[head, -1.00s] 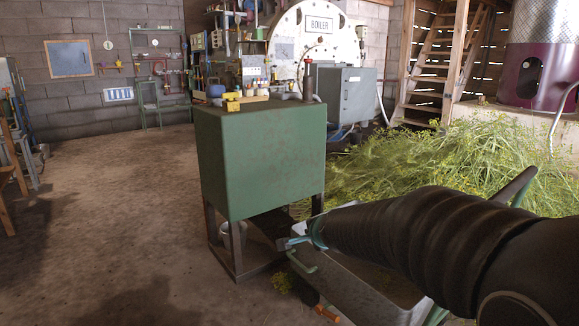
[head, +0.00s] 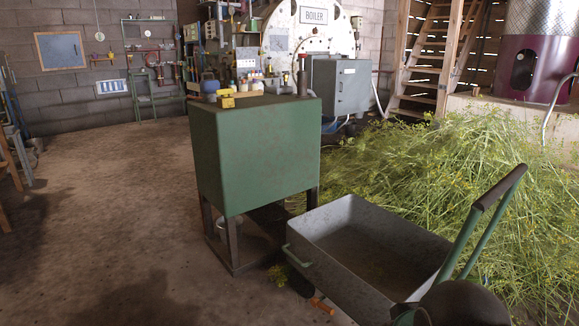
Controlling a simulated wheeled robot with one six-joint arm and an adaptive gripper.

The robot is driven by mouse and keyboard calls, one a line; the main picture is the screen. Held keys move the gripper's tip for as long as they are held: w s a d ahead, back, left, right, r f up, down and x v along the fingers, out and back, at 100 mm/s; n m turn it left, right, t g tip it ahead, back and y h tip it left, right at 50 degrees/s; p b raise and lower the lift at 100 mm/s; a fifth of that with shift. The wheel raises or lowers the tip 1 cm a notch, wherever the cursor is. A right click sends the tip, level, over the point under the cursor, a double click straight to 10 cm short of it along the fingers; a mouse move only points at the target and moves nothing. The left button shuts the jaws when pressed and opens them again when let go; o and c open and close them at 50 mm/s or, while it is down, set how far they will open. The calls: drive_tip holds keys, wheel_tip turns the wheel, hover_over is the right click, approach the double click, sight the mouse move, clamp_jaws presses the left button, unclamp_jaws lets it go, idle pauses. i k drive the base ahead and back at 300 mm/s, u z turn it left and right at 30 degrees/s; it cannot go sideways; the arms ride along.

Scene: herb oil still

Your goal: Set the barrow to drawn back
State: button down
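The barrow (head: 335,262) is a grey metal tray, empty, at the lower right of the head view. A small green grab handle (head: 297,257) is on its near-left end. A green push frame with a dark grip (head: 500,188) rises at its right end. Its tray stands close to the right of the green cabinet (head: 258,150) on legs, beside the heap of herbs. A dark rounded part at the bottom right edge, likely my arm, covers the barrow's lower right. My gripper is not in view, so its state does not show.
A large heap of yellow-flowered herbs (head: 430,180) fills the floor behind and right of the barrow. An orange-ended object (head: 321,305) lies at the barrow's lower left. The floor (head: 110,210) left of the cabinet is open. The boiler (head: 310,30) and wooden stairs are behind.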

sight(331, 247)
drive_tip(key=z, duration=0.35)
drive_tip(key=k, duration=0.3)
drive_tip(key=u, duration=0.95)
drive_tip(key=i, duration=1.2)
drive_tip(key=z, duration=0.6)
